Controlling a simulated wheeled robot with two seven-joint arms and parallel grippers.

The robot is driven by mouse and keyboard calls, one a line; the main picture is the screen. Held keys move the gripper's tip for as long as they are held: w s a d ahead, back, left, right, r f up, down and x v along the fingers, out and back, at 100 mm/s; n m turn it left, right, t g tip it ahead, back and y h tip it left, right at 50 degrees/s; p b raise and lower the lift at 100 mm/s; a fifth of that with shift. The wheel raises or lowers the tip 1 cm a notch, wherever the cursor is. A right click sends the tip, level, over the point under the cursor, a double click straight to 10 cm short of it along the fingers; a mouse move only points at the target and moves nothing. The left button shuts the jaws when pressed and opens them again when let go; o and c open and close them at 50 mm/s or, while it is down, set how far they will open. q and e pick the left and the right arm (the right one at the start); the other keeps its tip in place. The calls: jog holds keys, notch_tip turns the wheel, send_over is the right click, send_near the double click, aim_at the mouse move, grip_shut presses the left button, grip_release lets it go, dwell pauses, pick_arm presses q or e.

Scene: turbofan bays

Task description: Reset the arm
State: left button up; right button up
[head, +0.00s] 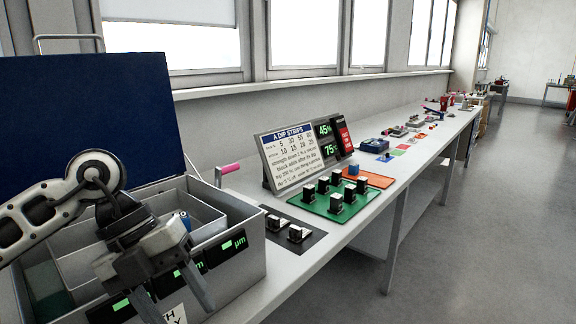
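My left arm (40,208) comes in from the left. Its gripper (181,309) hangs in front of an open grey metal case (240,235) at the left end of the bench. Its two fingers point down and stand apart, with nothing visible between them. It hides part of the case's front and its green-lit µm displays. I cannot tell whether the fingers touch the case. My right gripper is not in view.
The case's blue lid (85,130) stands raised. Open floor (450,260) lies right.

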pick_arm(q)
jog(key=s+d+r+n+h, duration=0.2)
jog(key=s+d+n+h, duration=0.1)
jog(key=d+h, duration=1.2)
jog(key=w+a+f+n+t+y, duration=0.3)
jog(key=a+f+n+t+y, duration=0.3)
jog(key=n+t, duration=0.45)
jog(key=w+a+f+n+t+y, duration=0.35)
jog(key=f+n+t, duration=0.5)
jog(key=n, duration=0.35)
jog(key=s+a+f+n+g+y, duration=0.3)
jog(key=s+f+y, duration=0.1)
jog(key=s+f, duration=0.3)
jog(key=s+a+f+n+g+y, duration=0.3)
jog(key=s+f, duration=0.4)
jog(key=f, duration=0.5)
jog(key=shift+a+f+g+y, duration=0.15)
jog(key=shift+f+g+y, duration=0.2)
jog(key=shift+y, duration=0.3)
